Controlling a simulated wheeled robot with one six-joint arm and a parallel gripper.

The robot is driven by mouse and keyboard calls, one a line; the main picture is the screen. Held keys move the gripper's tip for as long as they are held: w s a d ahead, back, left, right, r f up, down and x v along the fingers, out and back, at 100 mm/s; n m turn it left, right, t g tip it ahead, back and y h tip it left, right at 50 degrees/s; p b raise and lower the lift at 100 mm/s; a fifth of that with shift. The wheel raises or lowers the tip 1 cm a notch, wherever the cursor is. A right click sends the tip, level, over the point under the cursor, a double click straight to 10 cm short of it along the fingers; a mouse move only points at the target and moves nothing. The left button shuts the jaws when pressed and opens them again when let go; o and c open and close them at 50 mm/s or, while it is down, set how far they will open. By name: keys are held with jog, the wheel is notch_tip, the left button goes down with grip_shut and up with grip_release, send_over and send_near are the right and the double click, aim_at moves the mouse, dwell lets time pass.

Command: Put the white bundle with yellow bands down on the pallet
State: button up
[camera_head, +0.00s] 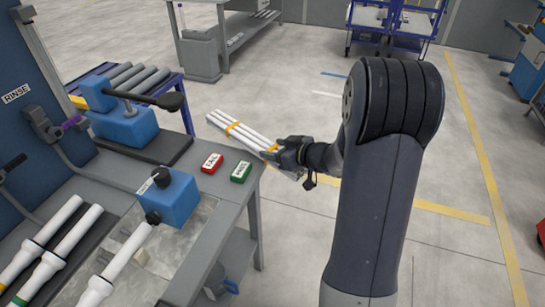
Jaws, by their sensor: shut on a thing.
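The white bundle with yellow bands (246,133) is held in the air in the middle of the view, past the right edge of the workbench. Its pipes point up and to the left, and two yellow bands show around them. My gripper (290,155) is shut on the bundle near its right end, and the fingers hide part of that end. I cannot make out a pallet in this view.
The workbench (256,190) at left bears red (212,163) and green (241,172) labelled blocks, blue fixtures (178,198) and several white pipes (75,240). Floor right of the bench is open.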

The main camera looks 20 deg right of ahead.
jog(key=shift+f, duration=1.7)
jog(key=shift+f, duration=0.1)
jog(key=o, duration=1.2)
